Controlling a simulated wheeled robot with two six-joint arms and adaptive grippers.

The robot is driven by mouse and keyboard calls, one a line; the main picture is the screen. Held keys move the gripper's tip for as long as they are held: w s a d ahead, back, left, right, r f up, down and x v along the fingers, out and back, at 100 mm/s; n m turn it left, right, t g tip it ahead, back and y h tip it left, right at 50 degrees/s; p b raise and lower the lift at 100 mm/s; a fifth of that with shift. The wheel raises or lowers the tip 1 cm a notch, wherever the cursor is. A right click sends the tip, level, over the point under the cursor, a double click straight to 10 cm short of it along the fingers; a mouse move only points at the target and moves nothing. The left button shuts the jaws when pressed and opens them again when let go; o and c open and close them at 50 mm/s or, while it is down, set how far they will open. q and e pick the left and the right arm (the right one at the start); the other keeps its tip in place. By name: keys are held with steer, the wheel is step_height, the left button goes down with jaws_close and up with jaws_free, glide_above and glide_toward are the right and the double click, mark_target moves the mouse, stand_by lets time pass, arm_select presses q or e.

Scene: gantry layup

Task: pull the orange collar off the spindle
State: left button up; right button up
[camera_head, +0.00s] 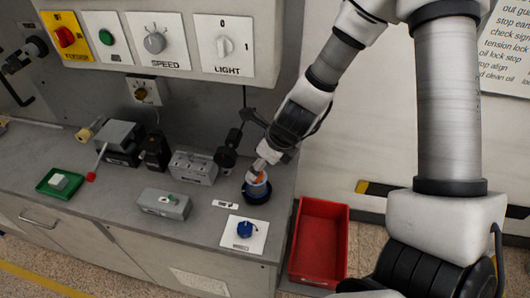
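A small patch of the orange collar (259,178) shows at the top of a short grey spindle (257,189), which stands in a round dark base near the right end of the grey bench. My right arm reaches down from the upper right. Its gripper (259,167) is at the collar and covers most of it. The fingers are too small and overlapped to tell whether they are closed on it. My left gripper is not in view.
A red bin (345,240) stands right of the bench. A blue knob (245,228) on a white plate is in front of the spindle. Grey boxes (164,204) and a green tray (48,184) lie to the left. A control panel (187,30) overhangs the back.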

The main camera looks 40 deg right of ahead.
steer(key=b+x, duration=0.2)
steer(key=x, duration=0.2)
steer(key=shift+f, duration=0.1)
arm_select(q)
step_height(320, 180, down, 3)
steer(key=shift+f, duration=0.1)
arm_select(e)
jaws_close()
